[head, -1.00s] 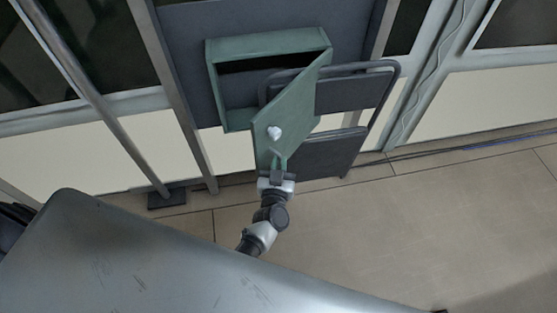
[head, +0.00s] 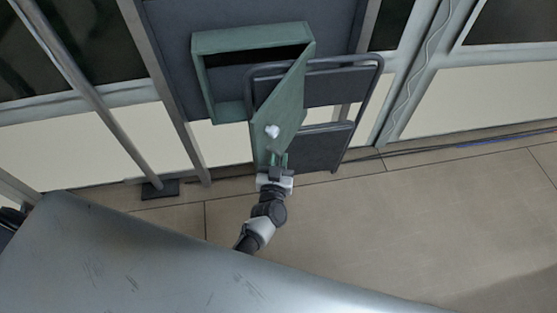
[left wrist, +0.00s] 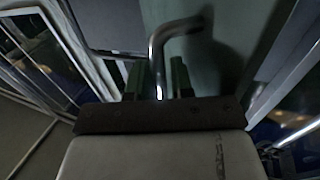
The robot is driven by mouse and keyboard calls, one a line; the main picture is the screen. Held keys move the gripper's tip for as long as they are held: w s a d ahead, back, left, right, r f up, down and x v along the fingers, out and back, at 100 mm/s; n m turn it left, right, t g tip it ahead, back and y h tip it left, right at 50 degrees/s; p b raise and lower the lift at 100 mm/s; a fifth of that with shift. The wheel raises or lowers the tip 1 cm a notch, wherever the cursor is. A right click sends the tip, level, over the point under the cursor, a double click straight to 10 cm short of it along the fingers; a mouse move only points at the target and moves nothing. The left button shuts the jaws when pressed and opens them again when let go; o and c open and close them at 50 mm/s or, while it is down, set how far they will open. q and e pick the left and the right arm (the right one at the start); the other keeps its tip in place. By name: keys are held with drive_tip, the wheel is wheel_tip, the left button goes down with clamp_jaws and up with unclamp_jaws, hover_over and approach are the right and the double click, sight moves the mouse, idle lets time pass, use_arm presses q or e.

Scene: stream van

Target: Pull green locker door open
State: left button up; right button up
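The green locker (head: 221,42) is mounted on a dark panel. Its door (head: 291,103) is hinged at the right and stands swung out, with the dark inside showing. A pale metal handle (head: 272,131) is on the door's outer face. My left gripper (head: 278,160) is at the door's lower free end, just below the handle. In the left wrist view, the bent metal handle (left wrist: 159,62) shows between the two green fingers, with a gap on each side. The left gripper looks open; whether it touches the door I cannot tell. My right gripper is not in view.
A dark folding chair (head: 368,95) stands behind and to the right of the door, close to it. A metal post (head: 165,95) is left of the locker. The tiled floor (head: 410,220) is clear at the right.

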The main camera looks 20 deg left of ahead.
use_arm(q)
drive_tip(key=shift+f, duration=0.1)
drive_tip(key=s+d, duration=0.1)
drive_tip(key=s, duration=0.9)
drive_tip(key=shift+s+d+p, duration=0.25)
drive_tip(key=shift+s+p, duration=0.05)
drive_tip(key=shift+p, duration=0.05)
